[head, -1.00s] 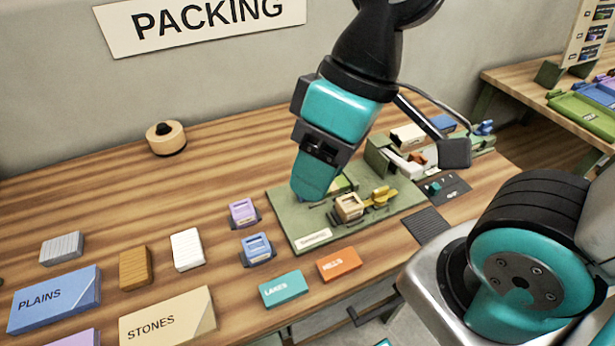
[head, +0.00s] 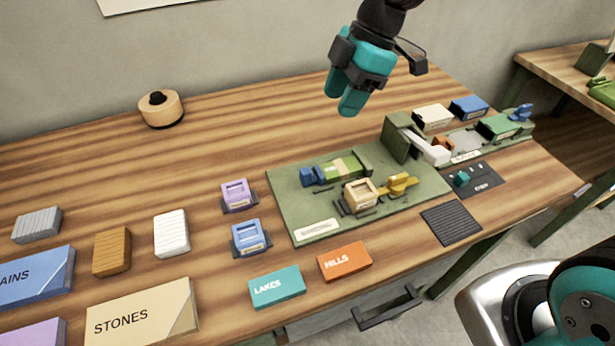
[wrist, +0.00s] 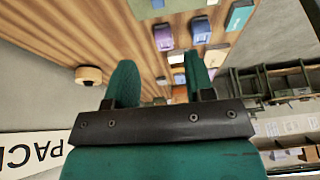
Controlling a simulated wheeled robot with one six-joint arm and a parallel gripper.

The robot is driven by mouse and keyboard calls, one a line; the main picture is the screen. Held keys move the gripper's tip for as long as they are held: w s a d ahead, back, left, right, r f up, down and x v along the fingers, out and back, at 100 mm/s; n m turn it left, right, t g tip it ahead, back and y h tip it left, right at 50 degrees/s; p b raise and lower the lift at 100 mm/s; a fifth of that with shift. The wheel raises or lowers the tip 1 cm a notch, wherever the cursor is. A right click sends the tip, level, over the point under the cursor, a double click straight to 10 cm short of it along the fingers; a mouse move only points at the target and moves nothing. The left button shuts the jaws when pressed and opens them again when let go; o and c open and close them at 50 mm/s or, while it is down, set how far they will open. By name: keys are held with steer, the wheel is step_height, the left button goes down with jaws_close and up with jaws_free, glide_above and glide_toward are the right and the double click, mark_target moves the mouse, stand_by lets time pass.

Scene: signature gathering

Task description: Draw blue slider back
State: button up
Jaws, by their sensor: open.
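My gripper (head: 350,102) is open and empty, raised above and behind the board, well clear of the slider.
Purple (head: 238,195) and blue (head: 250,237) holders stand left of the board. The LAKES (head: 277,287) and HILLS (head: 344,261) blocks lie in front.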

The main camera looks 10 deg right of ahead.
mark_target(305, 170)
steer(key=p+x, duration=0.2)
steer(key=x, duration=1.5)
steer(key=shift+w+f, duration=0.1)
steer(key=shift+f, duration=0.25)
